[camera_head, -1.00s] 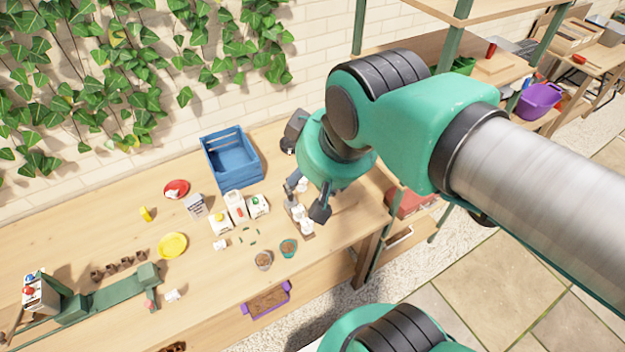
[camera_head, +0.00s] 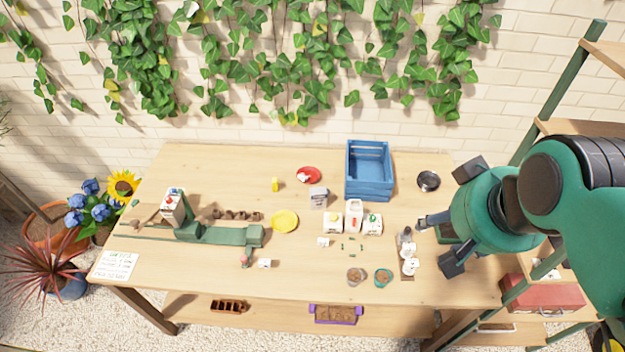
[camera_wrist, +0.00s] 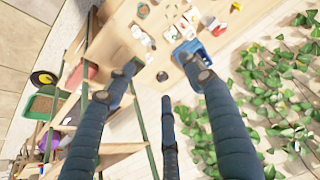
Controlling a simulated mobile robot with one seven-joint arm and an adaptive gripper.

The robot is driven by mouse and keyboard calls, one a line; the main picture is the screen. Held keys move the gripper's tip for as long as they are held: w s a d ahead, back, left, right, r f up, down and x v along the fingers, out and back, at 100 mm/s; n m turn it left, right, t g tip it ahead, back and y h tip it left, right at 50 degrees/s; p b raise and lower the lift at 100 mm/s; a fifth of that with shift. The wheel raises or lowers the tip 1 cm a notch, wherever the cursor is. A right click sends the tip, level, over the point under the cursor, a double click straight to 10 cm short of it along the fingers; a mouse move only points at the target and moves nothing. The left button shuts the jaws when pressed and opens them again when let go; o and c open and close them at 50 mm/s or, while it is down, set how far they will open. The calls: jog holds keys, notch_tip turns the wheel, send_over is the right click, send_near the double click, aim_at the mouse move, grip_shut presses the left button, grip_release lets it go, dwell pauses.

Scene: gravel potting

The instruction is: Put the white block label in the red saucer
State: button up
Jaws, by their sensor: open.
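The red saucer (camera_head: 317,172) lies on the bench left of the blue crate, with a small whitish thing in it that I cannot make out. A small white block (camera_head: 323,242) lies below the row of cartons. Another small white piece (camera_head: 265,263) lies further left, near the bench's front. I cannot tell for sure which is the block label. My gripper (camera_head: 440,230) is open and empty at the right end of the bench, far from the saucer and both white pieces. Its spread fingers (camera_wrist: 160,90) fill the lower wrist view.
The blue crate (camera_head: 370,190), cartons (camera_head: 353,215), a grey box (camera_head: 319,198) and a yellow saucer (camera_head: 285,221) stand mid-bench. Small pots (camera_head: 383,278) are near the front. A green stand (camera_head: 215,235) occupies the left. A dark bowl (camera_head: 428,181) is by my gripper. Shelving stands at right.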

aim_at(302, 175)
jog(key=w+a+r+m+g+b, duration=0.15)
jog(key=w+a, duration=0.25)
jog(key=w, duration=1.1)
jog(key=w+a+r+m+g+p, duration=0.15)
jog(key=w+a, duration=0.25)
jog(key=w, duration=1.2)
jog(key=w+a+f+m+b, duration=0.1)
jog(key=w+a+f, duration=0.4)
jog(key=w, duration=0.4)
jog(key=w+a+f+m+g, duration=0.1)
jog(key=w+a+f, duration=0.3)
jog(key=w+f, duration=0.35)
jog(key=w+a+f+m, duration=0.1)
jog(key=w+a+f, duration=0.4)
jog(key=w+f, duration=0.25)
jog(key=w+a+f+m, duration=0.1)
jog(key=w+a+f, duration=0.1)
jog(key=f, duration=0.5)
jog(key=w+a+f+g+b, duration=0.1)
jog(key=w+a+f, duration=0.1)
jog(key=a+f, duration=0.2)
jog(key=w+a+f+m, duration=0.1)
jog(key=w+a+f, duration=0.2)
jog(key=f, duration=0.8)
jog(key=shift+a+m+g, duration=0.3)
jog(key=shift+a+g, duration=0.05)
jog(key=shift+g, duration=0.05)
jog(key=shift+f, duration=0.15)
